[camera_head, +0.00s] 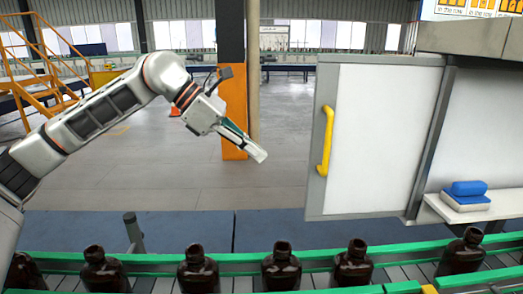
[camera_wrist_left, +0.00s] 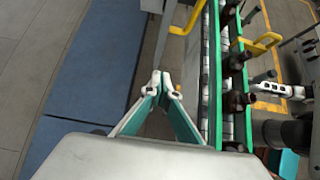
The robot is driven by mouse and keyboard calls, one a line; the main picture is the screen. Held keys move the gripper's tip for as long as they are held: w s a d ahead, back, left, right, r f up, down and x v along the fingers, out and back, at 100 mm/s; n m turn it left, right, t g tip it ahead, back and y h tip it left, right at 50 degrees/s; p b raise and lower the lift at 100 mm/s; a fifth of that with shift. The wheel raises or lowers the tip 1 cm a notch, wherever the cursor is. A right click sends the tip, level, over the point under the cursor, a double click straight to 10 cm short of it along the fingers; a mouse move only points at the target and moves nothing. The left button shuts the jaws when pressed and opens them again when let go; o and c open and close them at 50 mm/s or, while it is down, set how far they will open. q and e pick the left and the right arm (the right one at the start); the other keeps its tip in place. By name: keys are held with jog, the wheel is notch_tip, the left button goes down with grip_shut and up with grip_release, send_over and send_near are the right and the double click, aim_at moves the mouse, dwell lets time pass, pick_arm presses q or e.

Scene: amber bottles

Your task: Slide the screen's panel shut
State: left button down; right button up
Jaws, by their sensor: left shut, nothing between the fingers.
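The screen's panel (camera_head: 375,135) is a white sheet in a grey frame. It stands upright left of a grey post (camera_head: 431,140). A yellow upright handle (camera_head: 326,140) is on its left edge. My left gripper (camera_head: 260,155) is shut and empty, left of the handle and apart from it, pointing down to the right. In the left wrist view its fingertips (camera_wrist_left: 166,82) meet, and a yellow bar that looks like the handle (camera_wrist_left: 188,18) shows beyond them.
A conveyor with green rails (camera_head: 225,257) and several amber bottles (camera_head: 282,266) runs below the panel. Right of the post, a white shelf (camera_head: 450,210) carries a blue and white block (camera_head: 468,190). The space between gripper and handle is clear.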

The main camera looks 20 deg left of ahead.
aim_at(308, 180)
pick_arm(q)
jog(key=x, duration=0.3)
jog(key=d+r+x, duration=0.1)
jog(key=x, duration=0.2)
jog(key=p+x, duration=0.1)
jog(key=x, duration=0.2)
jog(key=shift+w+d, duration=0.65)
jog(key=shift+d, duration=0.25)
pick_arm(e)
jog(key=shift+w+r, duration=0.25)
jog(key=shift+r, duration=0.45)
